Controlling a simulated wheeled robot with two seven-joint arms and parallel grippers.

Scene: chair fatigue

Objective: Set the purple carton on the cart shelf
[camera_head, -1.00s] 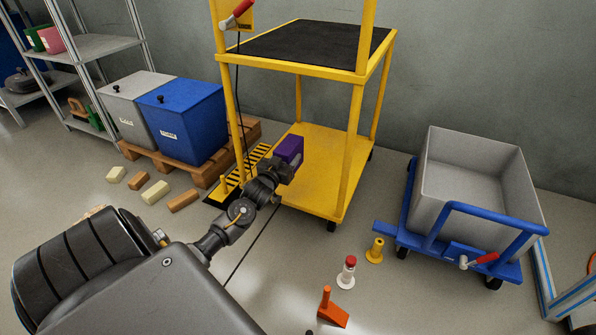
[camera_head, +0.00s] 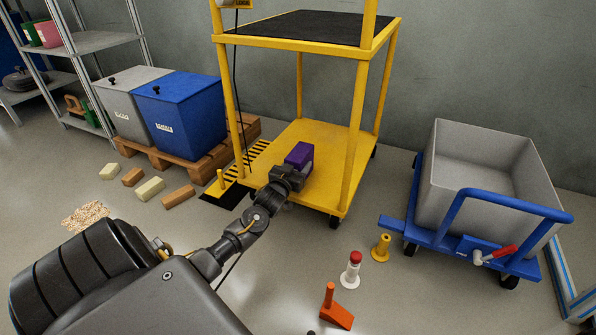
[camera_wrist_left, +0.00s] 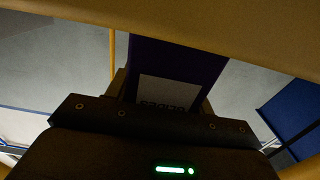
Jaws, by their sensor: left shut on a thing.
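The purple carton (camera_head: 299,154) is held upright-looking at the end of my left gripper (camera_head: 292,172). In the head view it appears over the front part of the lower shelf (camera_head: 325,145) of the yellow cart. I cannot tell whether its underside touches the shelf. In the left wrist view the carton (camera_wrist_left: 185,58) with its white label sits between the fingers of my left gripper (camera_wrist_left: 165,92). A tan-yellow surface crosses the top of that view and hides the carton's far end. My right gripper is not in view.
The cart's dark-topped upper deck (camera_head: 310,27) and yellow posts frame the lower shelf. A blue bin (camera_head: 182,115) and grey bin stand on a pallet at left. A grey tub on a blue trolley (camera_head: 485,170) stands at right. The shelf's middle and back are clear.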

